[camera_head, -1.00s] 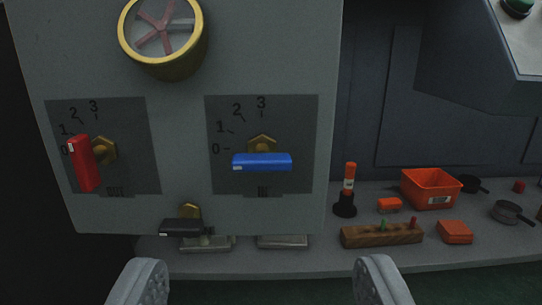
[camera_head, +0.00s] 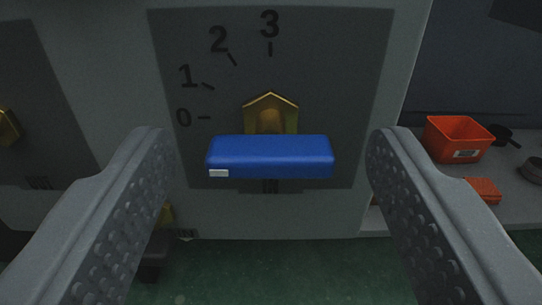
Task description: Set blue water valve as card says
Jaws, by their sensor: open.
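The blue valve handle (camera_head: 270,157) lies level in front of a brass hex fitting (camera_head: 271,112) on a dark dial plate (camera_head: 340,60). The plate is marked 0, 1, 2 and 3 from left to top. A small white mark on the handle's left end sits below the 0 line. My gripper (camera_head: 268,145) is open, with one finger on each side of the handle and a gap to both its ends. No card shows in view.
Part of a second dial plate with a brass fitting (camera_head: 8,127) shows at the left. An orange bin (camera_head: 458,138) and an orange block (camera_head: 484,190) rest on the shelf at the right, near my right finger. A black handle (camera_head: 150,262) is partly hidden behind my left finger.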

